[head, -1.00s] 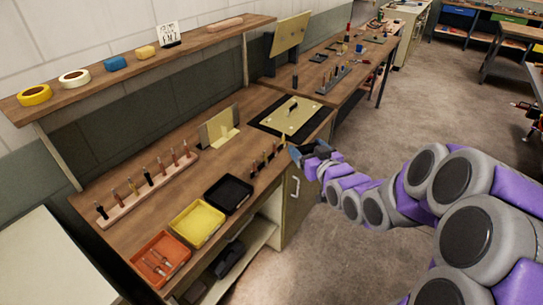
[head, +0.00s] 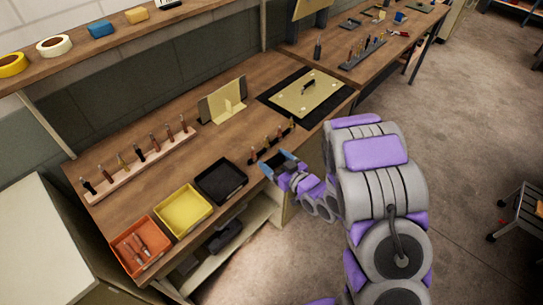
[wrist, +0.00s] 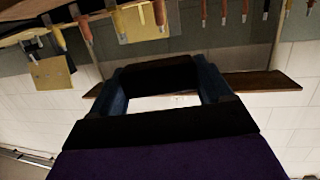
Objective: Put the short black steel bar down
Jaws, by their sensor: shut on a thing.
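My gripper (head: 281,164) is at the front edge of the wooden bench, just right of the black tray. In the wrist view, its two blue fingers (wrist: 160,88) stand apart with a dark bar-like piece (wrist: 158,76) spanning between their tips, which I take to be the short black steel bar. The gripper is shut on it. In the head view the bar is too small and dark to make out clearly. The wrist view looks upside down, with the bench edge and hanging-looking tools along its top.
On the bench (head: 165,178) stand orange (head: 143,245), yellow (head: 184,209) and black (head: 221,181) trays. A small tool row (head: 271,142) is close behind my gripper. A long tool rack (head: 140,162), an upright beige plate (head: 224,100) and a beige panel (head: 305,95) on a black mat are farther back. Bare wood lies between.

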